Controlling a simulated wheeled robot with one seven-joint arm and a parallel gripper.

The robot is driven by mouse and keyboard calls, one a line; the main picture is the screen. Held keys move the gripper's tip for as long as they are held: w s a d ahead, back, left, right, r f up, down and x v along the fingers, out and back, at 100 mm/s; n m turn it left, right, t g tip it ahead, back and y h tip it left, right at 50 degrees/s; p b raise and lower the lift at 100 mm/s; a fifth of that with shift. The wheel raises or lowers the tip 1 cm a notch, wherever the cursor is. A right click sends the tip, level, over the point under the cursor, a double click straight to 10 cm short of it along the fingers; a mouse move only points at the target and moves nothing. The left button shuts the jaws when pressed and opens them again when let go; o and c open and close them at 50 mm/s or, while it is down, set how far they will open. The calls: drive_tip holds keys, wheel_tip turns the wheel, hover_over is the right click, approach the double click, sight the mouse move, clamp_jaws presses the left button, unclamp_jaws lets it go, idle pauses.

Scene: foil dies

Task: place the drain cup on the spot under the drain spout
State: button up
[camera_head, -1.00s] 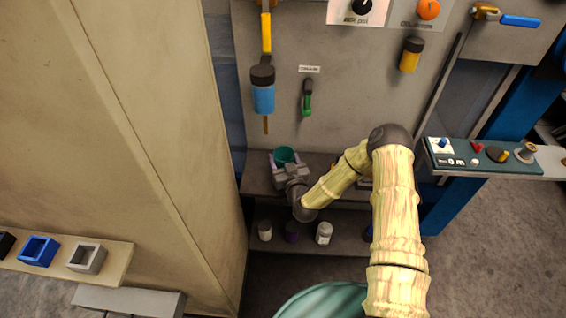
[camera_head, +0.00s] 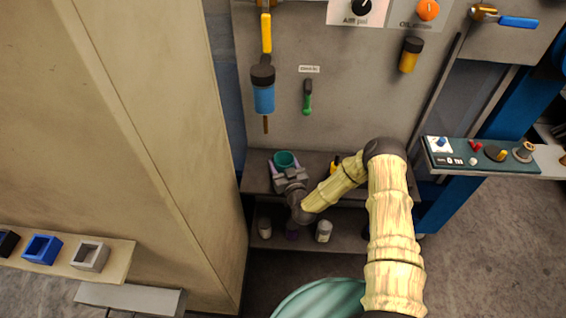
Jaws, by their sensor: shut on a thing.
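The drain cup (camera_head: 286,158) is a teal, round, open-topped cup. My gripper (camera_head: 287,168) is shut on it, with light finger tips at either side, over the upper grey shelf (camera_head: 325,160). I cannot tell whether the cup touches the shelf. The drain spout (camera_head: 265,124) is a thin brown tube pointing down under a blue bowl (camera_head: 264,99) with a dark cap. The cup stands below and a little right of the spout in the picture. The spot under the spout is not clearly visible.
A green-handled lever (camera_head: 307,98) hangs on the grey panel. The lower shelf holds a white bottle (camera_head: 324,231) and other small bottles. A control strip (camera_head: 485,154) juts out at right. A tan cabinet wall (camera_head: 150,140) fills the left. A yellow item (camera_head: 335,164) is partly behind my arm.

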drive_tip(key=shift+f, duration=0.1)
drive_tip(key=o, duration=1)
drive_tip(key=b+v, duration=0.2)
drive_tip(key=v, duration=1)
drive_tip(key=shift+b, duration=0.4)
